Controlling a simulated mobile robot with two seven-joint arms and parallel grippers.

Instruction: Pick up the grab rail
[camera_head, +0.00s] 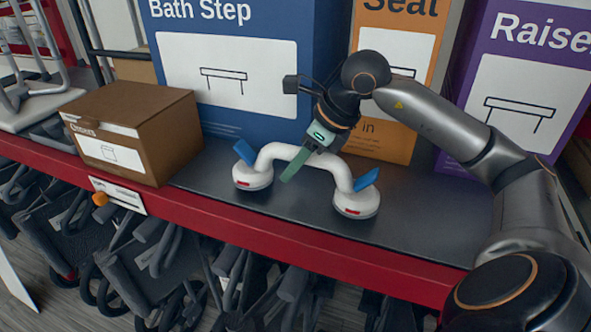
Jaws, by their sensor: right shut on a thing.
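The grab rail (270,152) is a white curved bar with a round suction base at each end and blue tabs. It stands on the dark shelf in front of the blue and orange boxes. Both bases look to be on the shelf surface. My right gripper (296,163) comes down over the middle of the bar, with a green finger in front of it, and is shut on it. The far finger is hidden behind the bar. My left gripper is not in view.
The dark shelf (420,217) has a red front edge (300,245). A brown carton (158,130) stands left of the rail. A blue Bath Step box (240,115), an orange box (400,142) and a purple box (540,70) stand behind. Dark folded scooters or walkers (130,260) fill the space below.

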